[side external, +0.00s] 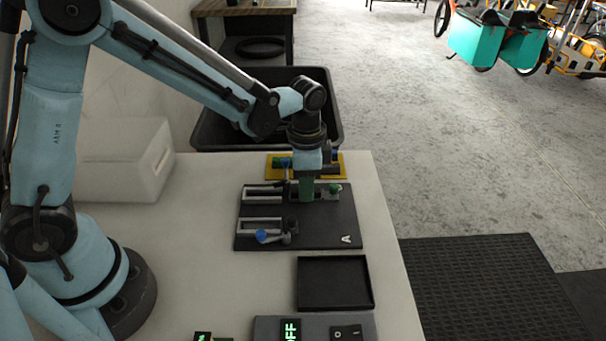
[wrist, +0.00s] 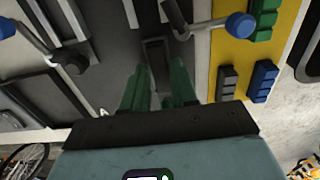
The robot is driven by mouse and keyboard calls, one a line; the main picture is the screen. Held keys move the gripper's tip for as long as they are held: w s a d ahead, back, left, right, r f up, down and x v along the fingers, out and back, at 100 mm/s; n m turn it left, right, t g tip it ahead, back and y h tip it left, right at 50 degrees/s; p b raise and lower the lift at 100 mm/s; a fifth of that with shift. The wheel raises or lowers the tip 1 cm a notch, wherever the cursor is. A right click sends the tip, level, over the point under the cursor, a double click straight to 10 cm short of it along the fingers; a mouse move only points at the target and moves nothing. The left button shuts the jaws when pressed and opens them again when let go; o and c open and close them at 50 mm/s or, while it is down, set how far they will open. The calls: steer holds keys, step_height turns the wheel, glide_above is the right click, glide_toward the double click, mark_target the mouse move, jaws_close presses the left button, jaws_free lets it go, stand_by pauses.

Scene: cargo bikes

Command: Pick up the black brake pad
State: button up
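A black brake pad (wrist: 227,82), a small ribbed block, lies on the yellow plate (wrist: 232,50) beside a blue pad (wrist: 262,80) in the wrist view. My gripper (side external: 306,196) points down over the far part of the black fixture board (side external: 330,222). In the wrist view my gripper (wrist: 160,72) has its two green fingers apart. A dark narrow block (wrist: 154,56) shows between and beyond the fingertips; I cannot tell whether it is a pad or part of the fixture, or whether the fingers touch it.
Two rail fixtures with levers stand on the board, one with a blue knob (side external: 262,236). Green pads (wrist: 264,18) are also on the yellow plate. An empty black tray (side external: 335,283) lies nearer, and a large black bin (side external: 325,105) stands behind the table.

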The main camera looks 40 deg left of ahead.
jaws_close()
steer(key=shift+r, duration=3.5)
